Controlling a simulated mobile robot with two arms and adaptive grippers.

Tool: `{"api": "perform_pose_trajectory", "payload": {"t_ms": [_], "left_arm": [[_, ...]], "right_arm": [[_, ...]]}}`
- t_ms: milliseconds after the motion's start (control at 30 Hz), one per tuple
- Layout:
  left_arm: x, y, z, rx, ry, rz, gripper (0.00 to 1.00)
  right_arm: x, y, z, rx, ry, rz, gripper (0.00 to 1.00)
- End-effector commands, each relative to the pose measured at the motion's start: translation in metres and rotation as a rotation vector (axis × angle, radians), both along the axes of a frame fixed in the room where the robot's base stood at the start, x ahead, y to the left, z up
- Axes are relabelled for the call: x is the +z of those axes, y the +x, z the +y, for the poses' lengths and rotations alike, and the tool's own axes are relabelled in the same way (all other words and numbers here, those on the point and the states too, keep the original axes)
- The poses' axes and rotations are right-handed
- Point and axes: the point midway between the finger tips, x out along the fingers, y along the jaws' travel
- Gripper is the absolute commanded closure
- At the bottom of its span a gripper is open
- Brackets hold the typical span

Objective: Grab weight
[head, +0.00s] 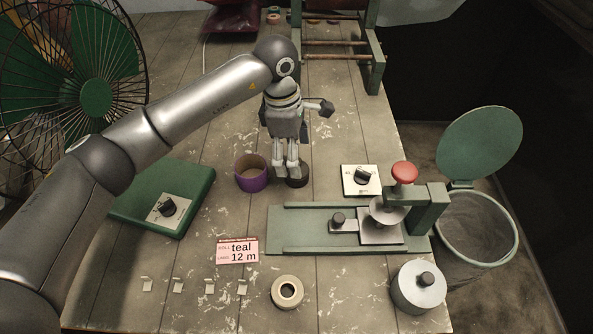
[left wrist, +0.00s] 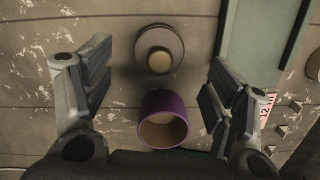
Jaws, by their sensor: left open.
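My left gripper (head: 285,165) points down over the table, open and empty, its fingers apart in the left wrist view (left wrist: 157,88). A dark round object (head: 297,177) sits just under and behind the fingertips, partly hidden. In the left wrist view it is a round disc with a tan knob (left wrist: 158,50), which may be the weight; it lies between the fingers, towards the top. My right gripper is in neither view.
A green device with a red knob (head: 404,173) is right of the gripper.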

Motion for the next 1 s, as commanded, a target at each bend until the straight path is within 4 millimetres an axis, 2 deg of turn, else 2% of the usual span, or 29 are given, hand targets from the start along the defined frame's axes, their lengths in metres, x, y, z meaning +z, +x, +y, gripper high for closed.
{"api": "perform_pose_trajectory", "payload": {"t_ms": [133, 400, 700, 1000], "left_arm": [[-0.012, -0.001, -0.002, 0.0, 0.0, 0.004, 0.22], [-0.049, -0.001, -0.007, 0.0, -0.001, 0.002, 0.22], [-0.054, 0.0, -0.008, 0.0, 0.0, -0.001, 0.23], [-0.054, 0.0, -0.007, 0.0, 0.0, -0.001, 0.62]], "right_arm": [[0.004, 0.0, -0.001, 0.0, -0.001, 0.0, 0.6], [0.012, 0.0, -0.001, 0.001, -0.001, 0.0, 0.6], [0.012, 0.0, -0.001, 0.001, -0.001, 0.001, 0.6], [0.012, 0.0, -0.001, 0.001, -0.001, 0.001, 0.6]]}}
